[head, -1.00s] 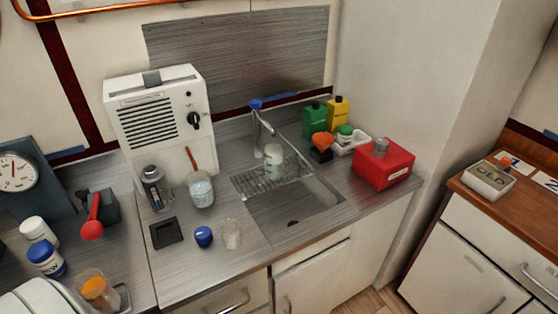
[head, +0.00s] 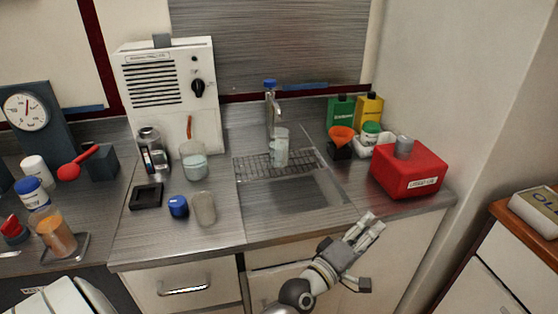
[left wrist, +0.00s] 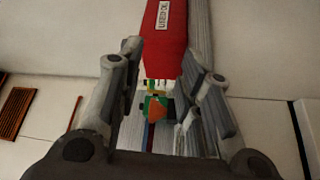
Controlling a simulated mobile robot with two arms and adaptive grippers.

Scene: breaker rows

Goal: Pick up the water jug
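No label that I can read says water. A red box-shaped jug (head: 408,171) with a grey cap (head: 404,147) and a white label stands at the counter's right end. A clear vessel (head: 195,168) holding pale liquid, with an orange-red stick behind it, stands before the white machine. A clear container (head: 280,150) stands at the sink's rack. I cannot tell which is the water jug. My left gripper (head: 369,226) is open and empty at the counter's front edge, short of the red jug. In the left wrist view the red jug (left wrist: 165,45) shows beyond the parted fingers (left wrist: 158,75). My right gripper is out of view.
Bare counter lies in front of the sink.

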